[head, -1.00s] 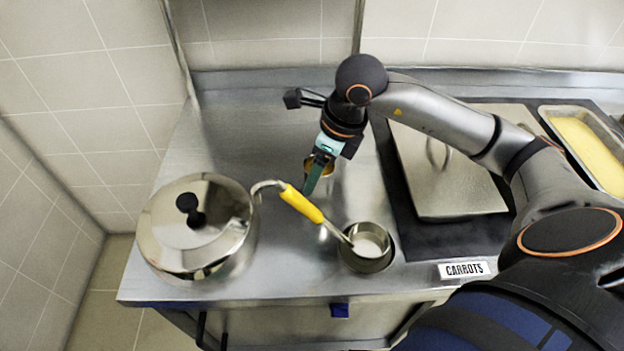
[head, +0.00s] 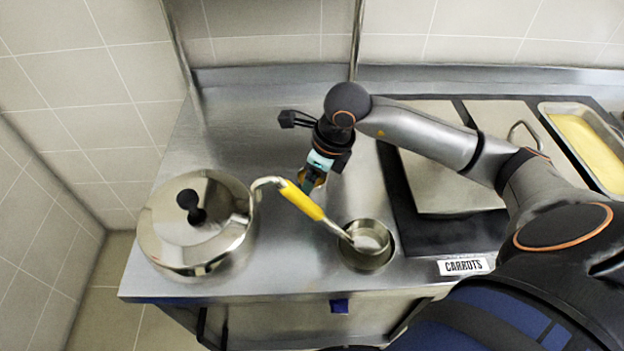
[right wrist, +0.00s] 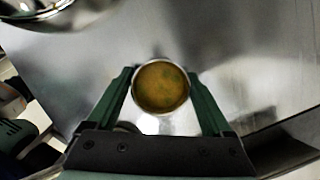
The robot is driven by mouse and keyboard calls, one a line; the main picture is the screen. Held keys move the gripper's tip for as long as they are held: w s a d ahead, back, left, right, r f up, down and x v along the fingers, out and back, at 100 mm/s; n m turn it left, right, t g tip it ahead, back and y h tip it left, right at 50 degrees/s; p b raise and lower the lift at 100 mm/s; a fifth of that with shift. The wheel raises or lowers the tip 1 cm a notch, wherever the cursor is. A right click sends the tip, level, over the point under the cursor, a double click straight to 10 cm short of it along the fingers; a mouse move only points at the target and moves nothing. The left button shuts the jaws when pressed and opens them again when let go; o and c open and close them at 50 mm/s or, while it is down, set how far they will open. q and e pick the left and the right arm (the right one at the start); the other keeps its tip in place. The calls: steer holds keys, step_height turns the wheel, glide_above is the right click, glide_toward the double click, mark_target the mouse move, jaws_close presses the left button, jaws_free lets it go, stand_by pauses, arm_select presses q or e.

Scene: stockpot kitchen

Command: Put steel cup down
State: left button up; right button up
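The small steel cup (right wrist: 160,87), seen from above in the right wrist view, is round with a bright rim and holds something orange-brown with green flecks. My right gripper (right wrist: 160,80) has one dark green finger on each side of the cup, close against its wall. In the head view the right gripper (head: 314,186) points down over the steel counter, behind the yellow ladle handle. There the cup is mostly hidden by the gripper. I cannot tell whether its base touches the counter. My left gripper is in neither view.
A lidded stockpot (head: 165,235) stands at the left. A ladle with a yellow handle (head: 301,200) leans in a small steel pot (head: 366,262) at the front. A "CARROTS" label (head: 463,266), lidded pans (head: 440,190) and a yellow-filled tray (head: 588,150) are right. The back-left counter (head: 240,130) is clear.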

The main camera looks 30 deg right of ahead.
steer(key=shift+o, duration=1)
steer(key=v, duration=1.2)
steer(key=shift+r+p, duration=0.2)
steer(key=shift+p, duration=0.15)
steer(key=shift+s+f, duration=0.1)
